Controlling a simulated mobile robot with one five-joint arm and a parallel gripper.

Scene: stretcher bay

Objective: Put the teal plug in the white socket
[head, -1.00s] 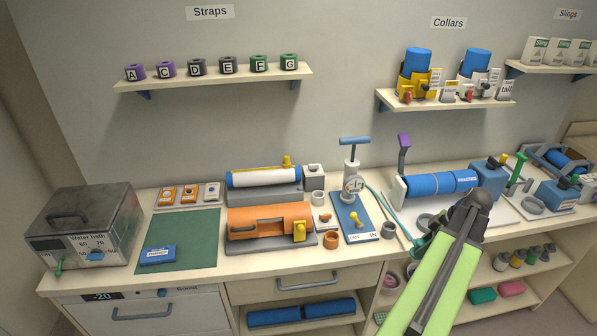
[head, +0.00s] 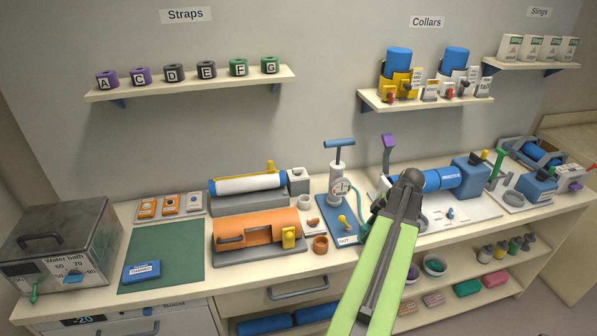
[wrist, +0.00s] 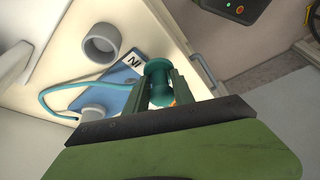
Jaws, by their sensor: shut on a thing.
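The teal plug (wrist: 158,75) is between the fingers of my gripper (wrist: 160,92) in the wrist view, and the jaws are shut on it. In the head view my gripper (head: 376,206) is over the bench beside the blue pump board, and my arm hides most of it and the plug. The off-white ring that looks like the white socket (head: 304,203) stands on the bench left of the pump, apart from my gripper. A grey ring (wrist: 102,45) stands near the board's "IN" mark in the wrist view.
The pump (head: 338,180) with its gauge stands between the socket and my gripper. An orange ring (head: 320,243) and an orange cylinder block (head: 257,233) are close by. A teal hose (wrist: 52,95) curves over the board. The green mat (head: 165,250) has free room.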

